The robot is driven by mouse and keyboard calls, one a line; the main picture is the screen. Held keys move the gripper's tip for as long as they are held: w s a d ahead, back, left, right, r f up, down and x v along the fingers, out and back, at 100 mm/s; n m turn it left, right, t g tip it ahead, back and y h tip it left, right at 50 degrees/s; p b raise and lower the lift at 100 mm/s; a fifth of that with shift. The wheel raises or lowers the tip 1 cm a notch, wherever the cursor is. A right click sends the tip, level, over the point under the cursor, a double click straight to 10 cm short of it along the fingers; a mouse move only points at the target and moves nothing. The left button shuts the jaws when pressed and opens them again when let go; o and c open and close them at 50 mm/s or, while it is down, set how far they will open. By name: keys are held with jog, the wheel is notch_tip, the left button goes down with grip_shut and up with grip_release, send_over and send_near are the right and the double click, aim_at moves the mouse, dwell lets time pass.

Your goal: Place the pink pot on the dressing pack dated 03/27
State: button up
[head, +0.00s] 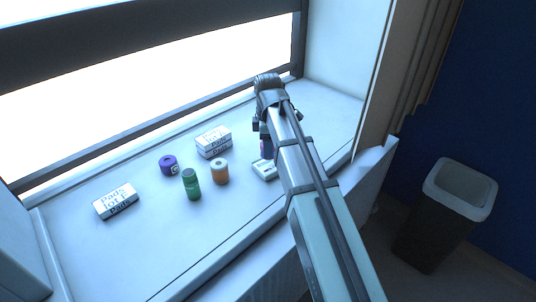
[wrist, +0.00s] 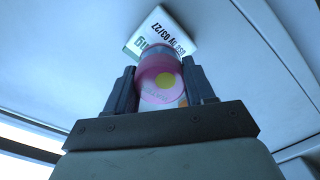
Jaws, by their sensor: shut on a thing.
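The pink pot (wrist: 158,80) is between the two fingers of my gripper (wrist: 160,88) in the wrist view, and the gripper is shut on it. Its round end has a yellow dot. The dressing pack dated 03/27 (wrist: 168,30) is a white box with a green edge, just beyond the pot in the wrist view; its printed date reads "use by 03/27". The pot overlaps part of the pack in that view, and I cannot tell whether they touch. In the head view the pack (head: 265,170) lies beside my arm, which hides most of the pot and gripper.
On the sill (head: 130,255) stand a white pads box (head: 116,201), a purple roll (head: 169,165), a green pot (head: 191,184), an orange pot (head: 220,172) and another pads box (head: 213,142). A bin (head: 432,230) stands on the floor at right. The sill's front left is clear.

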jog(key=shift+f, duration=1.85)
jog(key=shift+f, duration=0.15)
jog(key=o, duration=1)
jog(key=shift+o, duration=0.2)
notch_tip(320, 180, up, 12)
jog(key=shift+r, duration=0.15)
